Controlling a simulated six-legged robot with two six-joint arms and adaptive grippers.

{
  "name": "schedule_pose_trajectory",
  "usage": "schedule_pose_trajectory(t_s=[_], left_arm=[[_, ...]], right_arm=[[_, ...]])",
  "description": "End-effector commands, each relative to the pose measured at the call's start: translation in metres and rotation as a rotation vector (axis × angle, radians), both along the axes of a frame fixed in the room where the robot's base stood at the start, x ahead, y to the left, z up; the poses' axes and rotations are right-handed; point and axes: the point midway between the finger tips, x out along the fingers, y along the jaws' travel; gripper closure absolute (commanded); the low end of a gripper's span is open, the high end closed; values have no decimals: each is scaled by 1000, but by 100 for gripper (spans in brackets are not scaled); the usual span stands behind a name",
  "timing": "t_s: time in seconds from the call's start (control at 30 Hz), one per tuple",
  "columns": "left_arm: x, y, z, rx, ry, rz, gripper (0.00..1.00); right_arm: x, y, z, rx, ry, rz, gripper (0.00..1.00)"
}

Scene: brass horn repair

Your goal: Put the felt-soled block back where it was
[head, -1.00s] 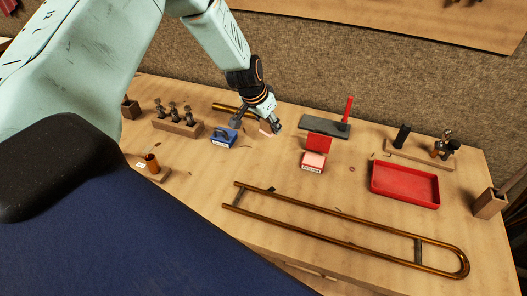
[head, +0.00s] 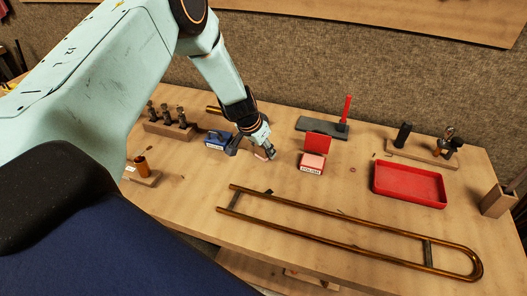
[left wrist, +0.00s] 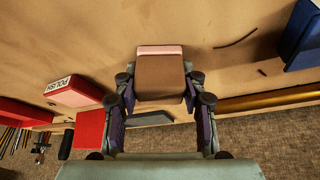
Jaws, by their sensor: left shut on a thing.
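The felt-soled block (left wrist: 160,76) is brown with a pink layer along one edge in the left wrist view. My left gripper (left wrist: 160,100) is shut on it, a finger at each side. In the head view the left gripper (head: 258,150) and the small block (head: 260,155) are between the blue box and the red polish box, slightly toward the slide's side. I cannot tell whether the block touches the bench. My right gripper is not in view.
A brass slide (head: 340,230) lies in front. A red tray (head: 409,185) is at the right. Bare bench lies between gripper and slide.

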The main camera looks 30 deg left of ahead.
Motion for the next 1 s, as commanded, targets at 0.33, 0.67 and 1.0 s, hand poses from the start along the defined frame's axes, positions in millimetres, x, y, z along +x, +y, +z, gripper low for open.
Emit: schedule_pose_trajectory(t_s=[0.33, 0.67, 1.0], left_arm=[[0, 1, -2, 0, -1, 0, 88], [0, 1, -3, 0, 0, 0, 40], [0, 1, -3, 0, 0, 0, 36]], right_arm=[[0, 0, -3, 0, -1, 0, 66], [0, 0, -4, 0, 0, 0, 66], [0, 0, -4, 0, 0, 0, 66]])
